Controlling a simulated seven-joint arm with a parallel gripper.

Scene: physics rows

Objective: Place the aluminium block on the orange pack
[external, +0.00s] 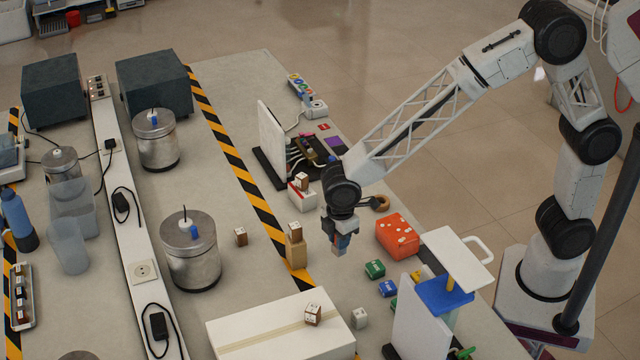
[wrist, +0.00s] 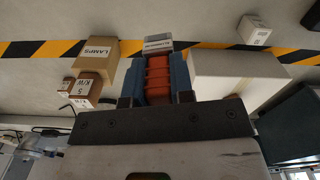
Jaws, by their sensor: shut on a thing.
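The orange pack (external: 398,235), a bright orange block with white marks, sits on the table to the right of my gripper in the external view. My gripper (external: 340,238) points down over the table with its fingers closed on a small grey block, the aluminium block (external: 338,251). In the wrist view the block's labelled grey face (wrist: 158,42) shows at the fingertips of my gripper (wrist: 158,60), beyond the red ribbed part between the blue fingers. The block appears held above the table, apart from the pack. The orange pack is not seen in the wrist view.
Green (external: 375,269) and blue (external: 387,288) small blocks lie in front of the pack. A white stand with a blue platform (external: 445,295) is close at the right. A tan box (external: 296,254) with a cube on top stands left of my gripper. A long white box (external: 270,330) lies in front.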

